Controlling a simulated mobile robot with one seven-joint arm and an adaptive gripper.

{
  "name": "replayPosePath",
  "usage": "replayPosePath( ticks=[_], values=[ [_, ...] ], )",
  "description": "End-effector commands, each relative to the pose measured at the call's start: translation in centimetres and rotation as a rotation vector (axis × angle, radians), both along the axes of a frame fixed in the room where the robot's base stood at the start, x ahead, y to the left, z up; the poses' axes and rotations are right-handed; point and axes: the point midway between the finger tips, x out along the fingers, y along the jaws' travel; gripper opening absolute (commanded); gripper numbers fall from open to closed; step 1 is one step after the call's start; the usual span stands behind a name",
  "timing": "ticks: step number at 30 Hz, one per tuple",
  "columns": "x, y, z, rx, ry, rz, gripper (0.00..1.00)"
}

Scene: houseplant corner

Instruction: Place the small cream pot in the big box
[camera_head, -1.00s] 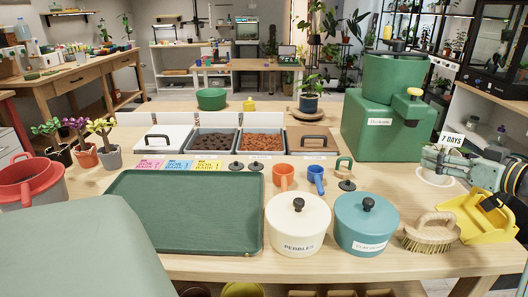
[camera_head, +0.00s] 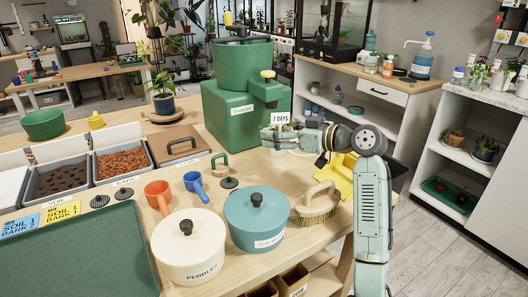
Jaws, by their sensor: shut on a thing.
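My gripper (camera_head: 268,138), on the right side of the table, is shut on a small cream pot (camera_head: 279,151). The pot is mostly hidden behind the fingers; a white tag reading "7 DAYS" (camera_head: 282,118) stands up above it. I cannot tell whether the pot is clear of the table. No thing in view is clearly the big box. A large green block-like machine (camera_head: 232,118) with a round green tub on top stands just behind and left of my gripper.
A cream lidded pot labelled PEBBLES (camera_head: 188,250), a teal lidded pot (camera_head: 256,222) and a brush (camera_head: 317,205) stand along the front edge. A yellow dustpan (camera_head: 341,180) lies behind my arm. Open floor (camera_head: 440,245) is at the right. A white shelf unit (camera_head: 478,150) stands there.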

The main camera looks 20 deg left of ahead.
Motion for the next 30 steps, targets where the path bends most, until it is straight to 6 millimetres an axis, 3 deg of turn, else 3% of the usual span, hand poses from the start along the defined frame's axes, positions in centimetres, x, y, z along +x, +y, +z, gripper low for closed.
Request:
replayPosePath(
  ticks=[3,16,27,28,30],
  values=[
    [0.0,0.0,-1.9,0.001,0.002,0.0,0.31],
    [0.0,0.0,-6.5,0.001,0.002,0.0,0.31],
    [0.0,0.0,-7.2,0.002,-0.001,0.0,0.31],
    [0.0,0.0,-7.1,0.0,-0.001,0.0,0.67],
    [0.0,0.0,-7.1,0.0,-0.001,0.0,0.72]
  ],
)
